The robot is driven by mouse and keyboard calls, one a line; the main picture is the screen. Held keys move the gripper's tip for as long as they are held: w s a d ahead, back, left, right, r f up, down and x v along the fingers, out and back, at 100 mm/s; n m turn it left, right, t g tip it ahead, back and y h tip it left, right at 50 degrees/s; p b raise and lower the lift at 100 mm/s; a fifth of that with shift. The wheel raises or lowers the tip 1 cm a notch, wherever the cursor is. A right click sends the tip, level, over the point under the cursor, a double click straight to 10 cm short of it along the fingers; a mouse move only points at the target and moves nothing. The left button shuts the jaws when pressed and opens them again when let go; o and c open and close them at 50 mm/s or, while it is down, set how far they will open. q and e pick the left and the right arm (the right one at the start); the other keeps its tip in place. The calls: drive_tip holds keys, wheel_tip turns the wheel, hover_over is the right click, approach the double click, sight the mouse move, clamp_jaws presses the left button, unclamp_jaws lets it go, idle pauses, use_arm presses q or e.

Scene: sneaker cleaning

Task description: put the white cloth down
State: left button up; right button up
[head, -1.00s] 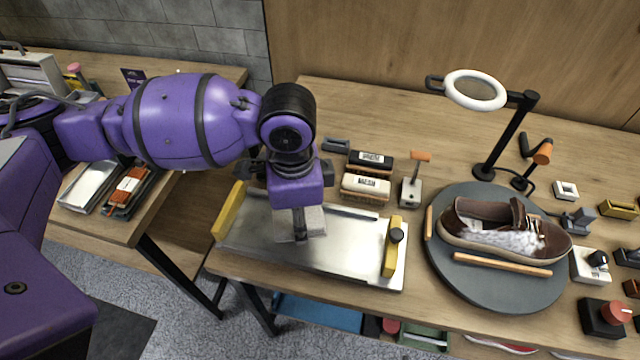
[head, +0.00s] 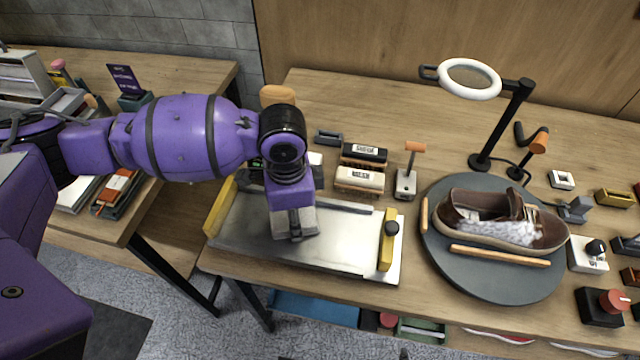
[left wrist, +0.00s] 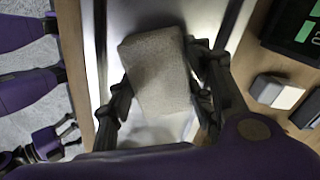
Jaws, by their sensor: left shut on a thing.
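The white cloth (head: 306,222) is a pale grey-white folded block. My left gripper (head: 292,222) points down and is shut on it, over the left-middle part of the metal tray (head: 345,257). In the left wrist view the cloth (left wrist: 158,75) sits between the two black fingers of the left gripper (left wrist: 160,100), with the shiny tray behind it. I cannot tell whether its underside touches the tray. A purple arm with a dark gripper (left wrist: 55,140), seemingly my right one, shows at the left of the wrist view; its opening is unclear.
The tray has yellow handles (head: 389,240) at both ends. Two brushes (head: 360,179) and an orange-handled tool (head: 406,176) stand behind it.

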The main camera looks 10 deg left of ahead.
use_arm(q)
drive_tip(key=o, duration=0.9)
drive_tip(key=shift+f, duration=0.1)
drive_tip(key=shift+o, duration=0.2)
wheel_tip(320, 180, up, 12)
drive_tip(key=p, duration=0.1)
drive_tip(key=shift+r, duration=0.2)
